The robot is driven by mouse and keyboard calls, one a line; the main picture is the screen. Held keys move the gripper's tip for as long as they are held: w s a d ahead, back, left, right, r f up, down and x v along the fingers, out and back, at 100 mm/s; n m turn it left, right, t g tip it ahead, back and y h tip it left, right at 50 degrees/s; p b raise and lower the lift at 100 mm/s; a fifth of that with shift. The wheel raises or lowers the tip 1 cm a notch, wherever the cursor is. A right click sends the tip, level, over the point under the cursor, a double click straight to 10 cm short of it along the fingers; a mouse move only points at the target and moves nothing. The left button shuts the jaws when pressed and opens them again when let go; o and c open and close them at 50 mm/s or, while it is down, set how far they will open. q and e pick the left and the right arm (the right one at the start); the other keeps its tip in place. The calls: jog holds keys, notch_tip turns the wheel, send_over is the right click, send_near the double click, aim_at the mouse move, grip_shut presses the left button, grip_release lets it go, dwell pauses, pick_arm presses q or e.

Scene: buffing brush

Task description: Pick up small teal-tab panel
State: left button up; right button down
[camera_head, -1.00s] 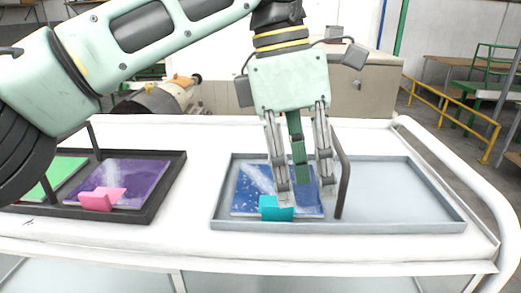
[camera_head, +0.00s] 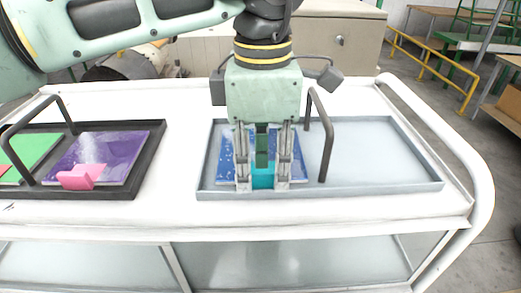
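The small panel (camera_head: 226,169) is blue with white speckles. It lies flat in the left part of the grey tray, partly hidden behind my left gripper. Its teal tab (camera_head: 262,179) stands at the panel's front edge. My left gripper (camera_head: 262,186) points straight down over it, its two fingers apart. The tab shows in the gap between the fingertips. The fingers hide the tab's sides, and I see no clear grip on it. My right gripper is not in view.
The grey tray (camera_head: 385,186) has a dark upright handle (camera_head: 328,140) just right of the gripper; its right part is empty. A black tray (camera_head: 120,194) at left holds a purple panel (camera_head: 118,148) with a pink tab and a green panel (camera_head: 28,150). Both stand on a white cart (camera_head: 180,214).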

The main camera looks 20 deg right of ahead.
pick_arm(q)
grip_shut()
jog(key=shift+r, duration=0.1)
dwell(0.5)
jog(key=shift+r+b, duration=0.35)
jog(key=shift+r, duration=0.15)
notch_tip(320, 180, up, 3)
jog(key=shift+f+b, duration=0.2)
jog(key=shift+b, duration=0.2)
jog(key=s+a+r+b, duration=0.4)
jog(key=s+r, duration=0.3)
jog(key=s, duration=0.3)
jog(key=shift+s+a, duration=0.15)
jog(key=shift+a, duration=0.6)
